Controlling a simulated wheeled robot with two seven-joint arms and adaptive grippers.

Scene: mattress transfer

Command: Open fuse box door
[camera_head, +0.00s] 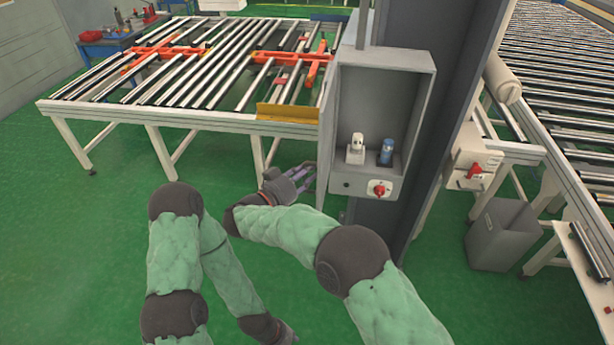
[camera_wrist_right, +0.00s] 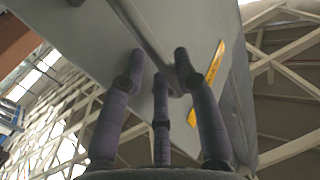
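The grey fuse box (camera_head: 427,90) is mounted on the dark column, and its front is open. Its door (camera_head: 325,150) stands out at the box's left side, seen nearly edge-on. Inside are a white device and a blue device. My right gripper (camera_head: 304,176) is at the lower left edge of the door. In the right wrist view its three purple fingers (camera_wrist_right: 160,75) are spread, with their tips close to a grey panel (camera_wrist_right: 115,40) with a bar and a yellow label. Contact is unclear. My left gripper (camera_head: 280,332) hangs low at the bottom; its fingers are not distinct.
A roller table (camera_head: 180,112) with orange brackets stands behind at the left. Another roller conveyor (camera_head: 560,60) runs along the right. A grey bin (camera_head: 500,235) and a white box with a red switch (camera_head: 475,170) are right of the column. Green floor is clear at the left.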

